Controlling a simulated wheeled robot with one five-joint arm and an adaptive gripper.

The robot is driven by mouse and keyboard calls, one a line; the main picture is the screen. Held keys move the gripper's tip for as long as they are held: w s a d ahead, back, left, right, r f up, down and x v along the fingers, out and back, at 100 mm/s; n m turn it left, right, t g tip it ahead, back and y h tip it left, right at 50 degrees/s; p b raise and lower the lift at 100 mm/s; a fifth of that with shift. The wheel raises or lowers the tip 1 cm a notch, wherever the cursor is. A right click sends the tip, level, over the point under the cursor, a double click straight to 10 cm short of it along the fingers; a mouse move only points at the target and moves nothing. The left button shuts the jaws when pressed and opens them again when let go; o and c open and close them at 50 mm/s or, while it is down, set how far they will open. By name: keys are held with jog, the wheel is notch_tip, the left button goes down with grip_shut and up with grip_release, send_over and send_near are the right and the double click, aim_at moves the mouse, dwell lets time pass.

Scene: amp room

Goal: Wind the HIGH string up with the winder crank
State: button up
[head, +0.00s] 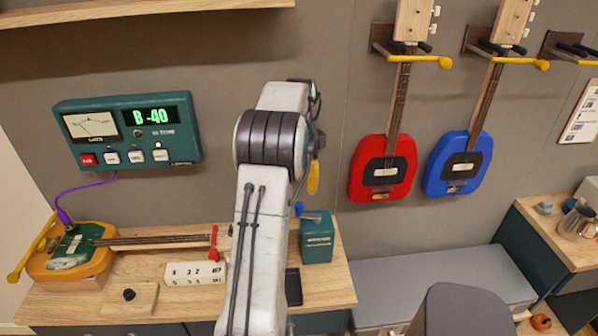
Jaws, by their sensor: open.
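An orange guitar with a green panel (97,262) lies on the wooden bench at the left, its neck pointing right. Red pieces (214,240) show at the neck's right end. Individual strings and the HIGH string are too small to tell. I cannot identify the winder crank for sure. A small blue piece (311,216) shows at the top of a teal box (317,240), and a yellow piece (313,178) shows beside my arm. My arm rises through the middle of the head view. My gripper is hidden behind it.
A teal tuner (130,131) on the wall reads "B -40"; a purple cable (88,187) runs to the guitar. A white labelled block (195,273) and a wooden block with a black knob (129,296) sit on the bench. Red (401,180) and blue (469,180) guitars hang right.

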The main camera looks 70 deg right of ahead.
jog(key=shift+r, duration=1.85)
